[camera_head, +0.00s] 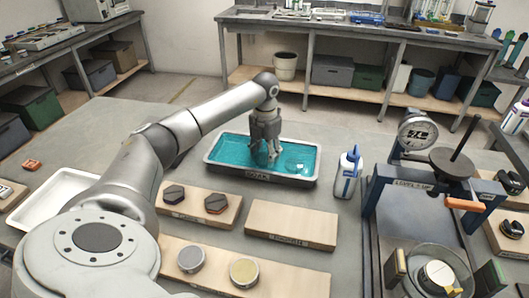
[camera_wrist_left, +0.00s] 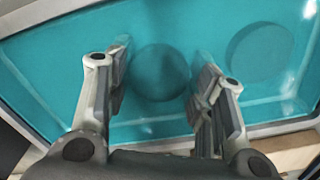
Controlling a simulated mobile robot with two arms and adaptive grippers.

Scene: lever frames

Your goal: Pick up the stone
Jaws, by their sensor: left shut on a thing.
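A shallow white-rimmed tray (camera_head: 311,147) holds teal liquid in the middle of the table. My left gripper (camera_head: 268,156) reaches down into it from above. In the left wrist view, a dark round stone (camera_wrist_left: 160,72) lies between the two fingers of my left gripper (camera_wrist_left: 163,85). The fingers are shut on it, one on each side. In the head view the gripper hides the stone. A second, paler round shape (camera_wrist_left: 260,52) lies in the liquid to the right, apart from the fingers. My right gripper is not in view.
A blue-and-white bottle (camera_head: 348,174) stands right of the tray. A wooden board with two dark hexagonal pieces (camera_head: 173,193) and an empty-looking board (camera_head: 291,225) lie in front. A blue-framed lever apparatus (camera_head: 374,197) stands at the right. A white tray (camera_head: 62,190) lies left.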

